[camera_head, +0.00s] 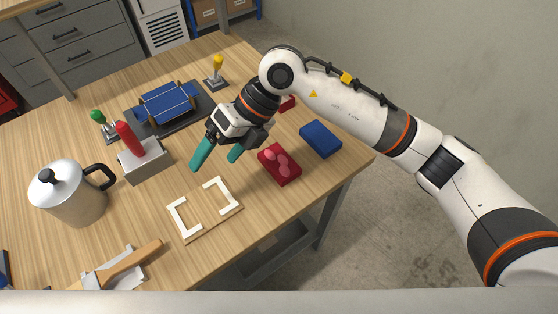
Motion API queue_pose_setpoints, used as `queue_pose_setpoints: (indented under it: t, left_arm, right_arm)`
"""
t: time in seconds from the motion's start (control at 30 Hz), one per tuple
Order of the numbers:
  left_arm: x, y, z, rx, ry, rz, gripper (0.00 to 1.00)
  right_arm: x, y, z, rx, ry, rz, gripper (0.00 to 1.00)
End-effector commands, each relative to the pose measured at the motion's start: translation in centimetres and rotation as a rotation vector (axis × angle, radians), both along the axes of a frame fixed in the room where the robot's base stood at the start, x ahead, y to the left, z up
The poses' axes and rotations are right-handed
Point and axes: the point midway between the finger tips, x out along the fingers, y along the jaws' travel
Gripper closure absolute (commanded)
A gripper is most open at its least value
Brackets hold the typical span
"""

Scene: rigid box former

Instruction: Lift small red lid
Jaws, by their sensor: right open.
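A small red piece (288,104) shows only in part behind my right arm near the table's far right edge; I cannot tell its full shape. A red box-like piece (279,169) with several round pink spots on top lies on the right of the table. I cannot tell which of the two is the lid. My right gripper (218,160) has teal fingers, spread apart and empty, pointing down over the table, left of the spotted red piece and apart from it. My left gripper is not in view.
A blue block (321,139) lies at the right edge. A cream corner-bracket frame (205,234) lies in front. A blue former (166,104) on a dark base, a red-handled grey block (145,161), green and yellow levers and a metal jug (70,196) stand left and behind.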

Motion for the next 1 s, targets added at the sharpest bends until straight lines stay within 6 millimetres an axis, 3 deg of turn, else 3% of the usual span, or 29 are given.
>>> queue_pose_setpoints:
  t: [0.03, 0.1, 0.2, 0.3, 0.43, 0.7, 1.0]
  left_arm:
    - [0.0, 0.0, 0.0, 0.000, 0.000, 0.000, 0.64]
    - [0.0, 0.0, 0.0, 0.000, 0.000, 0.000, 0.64]
    - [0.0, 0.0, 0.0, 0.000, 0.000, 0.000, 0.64]
    - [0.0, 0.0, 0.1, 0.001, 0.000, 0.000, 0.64]
    - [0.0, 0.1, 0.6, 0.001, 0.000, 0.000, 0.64]
    - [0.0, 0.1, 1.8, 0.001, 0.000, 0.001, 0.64]
    - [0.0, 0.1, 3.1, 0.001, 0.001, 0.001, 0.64]
  right_arm:
    - [2.0, -2.2, -0.8, -0.163, -0.074, -0.009, 0.20]
    - [4.2, -5.2, -1.3, -0.354, -0.146, -0.035, 0.20]
    - [6.5, -8.5, -1.2, -0.545, -0.213, -0.078, 0.20]
    - [7.5, -10.2, -0.9, -0.641, -0.242, -0.105, 0.20]
    - [7.7, -10.7, -2.1, -0.669, -0.246, -0.111, 0.20]
    - [7.6, -10.6, -6.5, -0.663, -0.246, -0.110, 0.20]
    - [7.4, -10.7, -9.2, -0.663, -0.244, -0.107, 0.20]
